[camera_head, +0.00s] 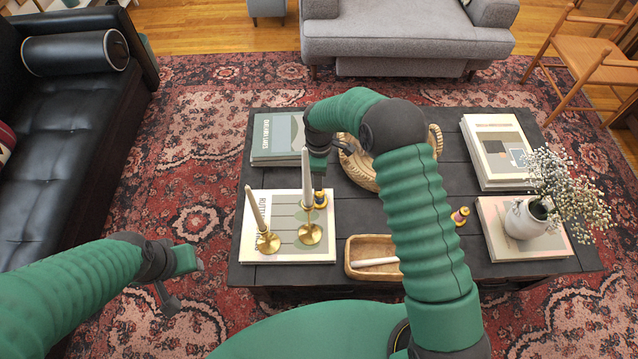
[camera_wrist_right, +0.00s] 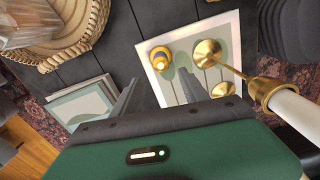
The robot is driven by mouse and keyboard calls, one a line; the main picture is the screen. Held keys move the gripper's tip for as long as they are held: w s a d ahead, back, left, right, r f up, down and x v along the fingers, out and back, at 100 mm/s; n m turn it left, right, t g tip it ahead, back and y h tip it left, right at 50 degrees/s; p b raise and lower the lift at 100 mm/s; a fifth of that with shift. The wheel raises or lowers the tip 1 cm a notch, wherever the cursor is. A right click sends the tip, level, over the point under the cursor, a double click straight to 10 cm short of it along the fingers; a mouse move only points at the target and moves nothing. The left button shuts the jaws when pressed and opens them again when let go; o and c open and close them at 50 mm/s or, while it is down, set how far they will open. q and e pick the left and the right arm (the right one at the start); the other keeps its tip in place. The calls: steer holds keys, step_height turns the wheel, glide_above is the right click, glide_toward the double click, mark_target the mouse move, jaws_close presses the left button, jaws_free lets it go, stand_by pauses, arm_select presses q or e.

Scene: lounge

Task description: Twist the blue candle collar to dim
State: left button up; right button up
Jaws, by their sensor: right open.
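A small yellow candle-like piece with a dark, bluish band (camera_head: 320,199) stands on the white art book, behind the brass candlesticks. A similar yellow piece with a purple-blue band (camera_head: 460,215) stands on the table right of my right arm. I cannot tell for sure which collar is blue. My right gripper (camera_head: 318,172) is open and empty above the book; in its wrist view the fingers (camera_wrist_right: 158,95) point toward the first piece, apart from it. My left gripper (camera_head: 184,283) is open and empty, left of the table.
Two brass candlesticks with pale candles (camera_head: 267,241) (camera_head: 308,233) stand on the book (camera_head: 287,250), close to my right gripper. A wooden tray (camera_head: 373,272), a woven basket (camera_head: 358,172), book stacks (camera_head: 495,160) and a flower vase (camera_head: 525,219) share the dark table (camera_head: 450,265).

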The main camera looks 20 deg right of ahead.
step_height(320, 180, up, 9)
steer(key=p, duration=0.1)
steer(key=shift+f, duration=0.15)
